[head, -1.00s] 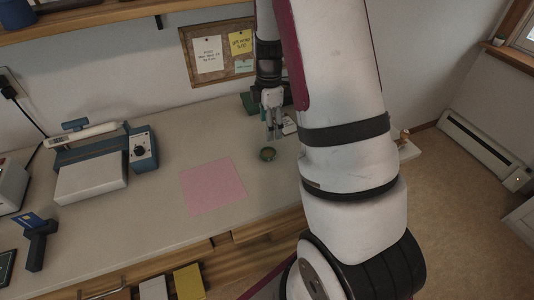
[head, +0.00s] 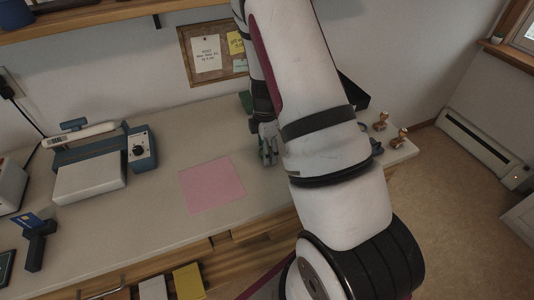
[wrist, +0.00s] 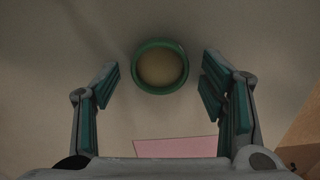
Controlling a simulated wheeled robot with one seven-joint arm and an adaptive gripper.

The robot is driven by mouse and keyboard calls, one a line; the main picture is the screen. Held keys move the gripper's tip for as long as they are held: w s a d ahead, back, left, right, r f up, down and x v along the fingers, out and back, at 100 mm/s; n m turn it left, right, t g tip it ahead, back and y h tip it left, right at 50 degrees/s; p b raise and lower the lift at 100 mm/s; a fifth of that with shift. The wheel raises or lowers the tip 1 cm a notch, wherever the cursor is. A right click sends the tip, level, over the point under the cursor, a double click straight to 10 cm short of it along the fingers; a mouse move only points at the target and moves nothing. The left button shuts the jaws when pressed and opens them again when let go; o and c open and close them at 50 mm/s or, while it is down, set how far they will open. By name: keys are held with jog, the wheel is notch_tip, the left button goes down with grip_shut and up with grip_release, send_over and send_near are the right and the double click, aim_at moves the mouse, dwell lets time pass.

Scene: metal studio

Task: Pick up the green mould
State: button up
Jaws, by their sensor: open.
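The green mould (wrist: 160,43) is a small round ring with a pale inside. In the wrist view it lies on the pale worktop, at the top centre, between and slightly beyond the fingertips. My gripper (wrist: 160,80) is open and empty, with one finger on each side and a gap between each finger and the ring. In the head view my gripper (head: 268,158) is low over the worktop, to the right of the pink sheet. The mould cannot be made out there, as my gripper and arm cover that spot.
A pink sheet (head: 212,185) lies flat on the worktop (head: 150,213), left of my gripper; its edge also shows in the wrist view (wrist: 175,147). A blue and white device (head: 95,170) stands farther left. Several wooden-handled items (head: 400,138) stand at the right end.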

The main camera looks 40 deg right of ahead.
jog(key=c, duration=1)
